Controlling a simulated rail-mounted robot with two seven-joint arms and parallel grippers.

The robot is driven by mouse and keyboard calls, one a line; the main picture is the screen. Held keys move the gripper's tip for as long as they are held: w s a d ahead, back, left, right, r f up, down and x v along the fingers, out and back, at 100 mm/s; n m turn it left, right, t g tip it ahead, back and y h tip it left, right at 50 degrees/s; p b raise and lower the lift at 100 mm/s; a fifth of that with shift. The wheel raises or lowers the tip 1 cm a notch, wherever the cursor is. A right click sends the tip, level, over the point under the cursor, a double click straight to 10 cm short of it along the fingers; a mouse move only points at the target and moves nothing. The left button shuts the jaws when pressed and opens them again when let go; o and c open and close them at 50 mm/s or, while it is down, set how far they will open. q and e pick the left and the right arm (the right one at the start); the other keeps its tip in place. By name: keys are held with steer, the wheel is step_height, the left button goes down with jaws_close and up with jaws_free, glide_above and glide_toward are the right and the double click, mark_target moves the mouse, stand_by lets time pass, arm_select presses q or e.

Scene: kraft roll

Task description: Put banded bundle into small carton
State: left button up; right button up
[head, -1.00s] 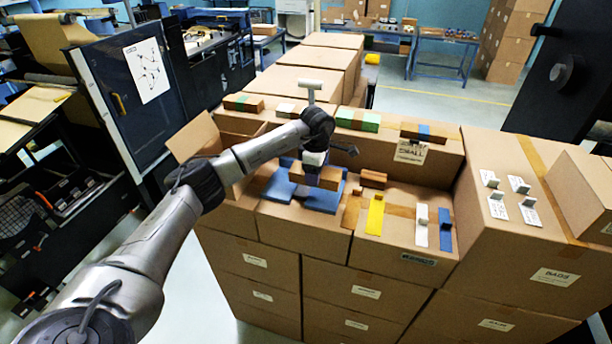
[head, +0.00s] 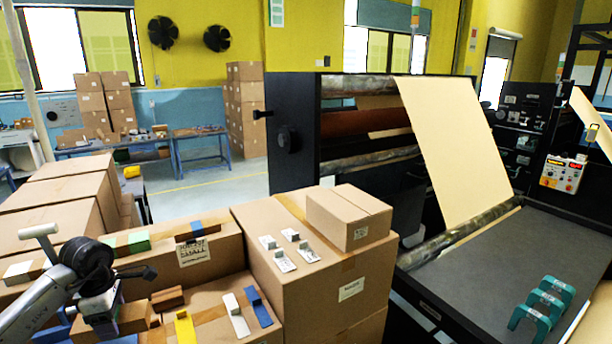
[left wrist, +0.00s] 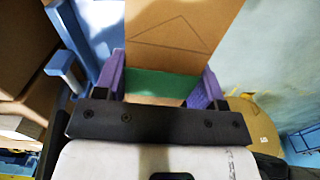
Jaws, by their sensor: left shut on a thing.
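My left gripper (head: 104,322) is at the lower left of the head view, low over a blue pad (head: 125,340). It is shut on a brown banded bundle (head: 132,318), seen beside the fingers. In the left wrist view the bundle (left wrist: 185,40) is a brown board-like piece with a green part between the purple fingers (left wrist: 155,92). A sign reading SMALL (head: 193,252) is on the front of a long brown carton (head: 222,258) behind the gripper. The carton's inside is not visible. My right gripper is not in view.
A reddish-brown block (head: 167,298) lies just right of the gripper. Yellow (head: 186,328), white (head: 236,316) and blue (head: 258,306) pieces lie on the front cartons. Several white tags (head: 285,263) and a closed box (head: 350,215) are further right. A dark roll machine (head: 300,130) stands behind.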

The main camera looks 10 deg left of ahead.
mark_target(136, 326)
arm_select(q)
steer(key=m, duration=0.2)
steer(key=shift+d+m, duration=0.15)
steer(key=shift+m, duration=0.25)
steer(key=m, duration=0.1)
steer(key=d+m, duration=0.1)
steer(key=shift+w+r+m, duration=0.1)
steer(key=shift+r+m, duration=0.1)
steer(key=shift+m, duration=0.2)
steer(key=d+m, duration=0.4)
steer(key=s+d+m, duration=0.1)
steer(key=d+m, duration=0.1)
steer(key=m, duration=0.1)
steer(key=shift+f, duration=0.1)
steer(key=s+d+m, duration=0.4)
steer(key=d+m, duration=0.2)
steer(key=d, duration=0.5)
steer(key=s+d+m, duration=0.4)
steer(key=d+m, duration=0.2)
steer(key=d, duration=0.6)
steer(key=s+r+p, duration=0.8)
steer(key=r+p, duration=0.2)
steer(key=p, duration=0.3)
steer(key=shift+r, duration=0.2)
steer(key=shift+s+a+f, duration=0.1)
